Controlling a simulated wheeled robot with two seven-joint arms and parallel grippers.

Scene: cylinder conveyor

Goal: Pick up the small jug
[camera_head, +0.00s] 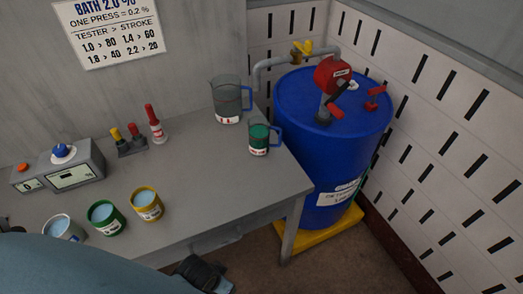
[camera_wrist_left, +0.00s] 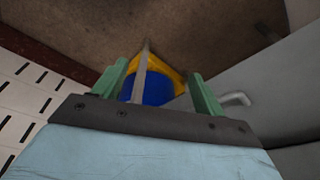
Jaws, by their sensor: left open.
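The small jug (camera_head: 258,140) is dark green with a blue handle on its right. It stands upright near the right end of the grey table, with a white label low on its front. My left gripper is a dark shape at the bottom of the head view (camera_head: 205,274), off the table's front edge and well apart from the jug. In the left wrist view its green fingers (camera_wrist_left: 155,88) are spread with nothing between them. The jug does not show in that view. My right gripper is in neither view.
A larger grey jug (camera_head: 226,98) stands behind the small jug. A blue drum (camera_head: 335,150) with a red pump stands on a yellow base right of the table (camera_head: 200,185). Three cups, including a yellow one (camera_head: 148,210), line the front left. Bottles and a grey device (camera_head: 85,165) sit behind.

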